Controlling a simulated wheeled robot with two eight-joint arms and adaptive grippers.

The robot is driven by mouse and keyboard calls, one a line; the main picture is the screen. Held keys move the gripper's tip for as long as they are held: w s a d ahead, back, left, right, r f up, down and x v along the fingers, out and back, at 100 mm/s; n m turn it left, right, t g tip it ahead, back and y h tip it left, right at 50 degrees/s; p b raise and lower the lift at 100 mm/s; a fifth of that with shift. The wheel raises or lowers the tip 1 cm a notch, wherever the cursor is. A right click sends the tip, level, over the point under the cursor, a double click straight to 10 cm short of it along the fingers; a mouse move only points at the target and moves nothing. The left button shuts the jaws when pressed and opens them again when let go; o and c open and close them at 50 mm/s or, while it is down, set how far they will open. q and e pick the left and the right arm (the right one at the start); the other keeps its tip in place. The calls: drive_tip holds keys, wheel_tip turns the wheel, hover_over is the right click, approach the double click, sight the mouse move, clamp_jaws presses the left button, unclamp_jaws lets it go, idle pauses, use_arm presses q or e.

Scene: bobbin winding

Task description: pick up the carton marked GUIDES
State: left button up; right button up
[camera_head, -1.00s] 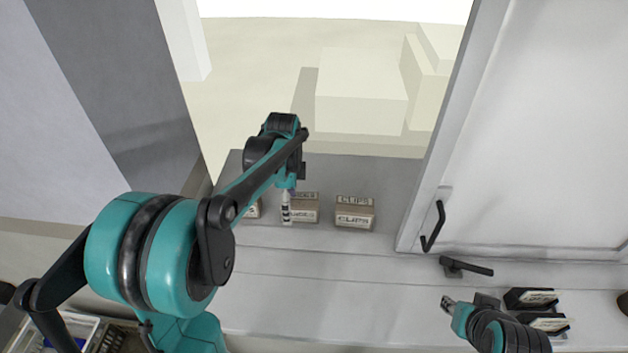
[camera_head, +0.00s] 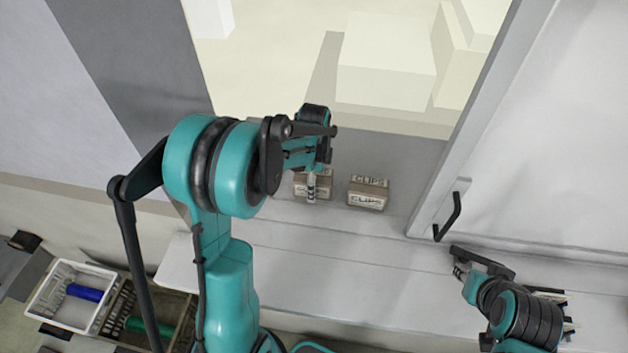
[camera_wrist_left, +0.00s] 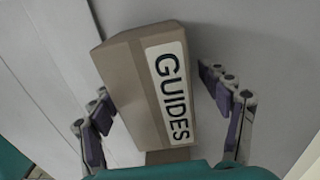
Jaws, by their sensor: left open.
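In the left wrist view, the brown carton marked GUIDES (camera_wrist_left: 152,82) lies between the two fingers of my left gripper (camera_wrist_left: 168,118). The fingers are open on either side of it, with a gap visible on the right. In the head view, my left gripper (camera_head: 312,188) hangs in front of a brown carton (camera_head: 324,190) whose label is partly covered by it.
A carton marked CLIPS (camera_head: 368,193) stands just right of my left gripper. A grey cabinet door with a black handle (camera_head: 449,216) is at the right. A white bin (camera_head: 62,305) with a blue bobbin and a dark bin (camera_head: 121,318) with a green one are at lower left.

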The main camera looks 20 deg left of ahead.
use_arm(q)
drive_tip(key=shift+s, duration=0.25)
drive_tip(key=c, duration=1.4)
drive_tip(key=shift+o, duration=0.2)
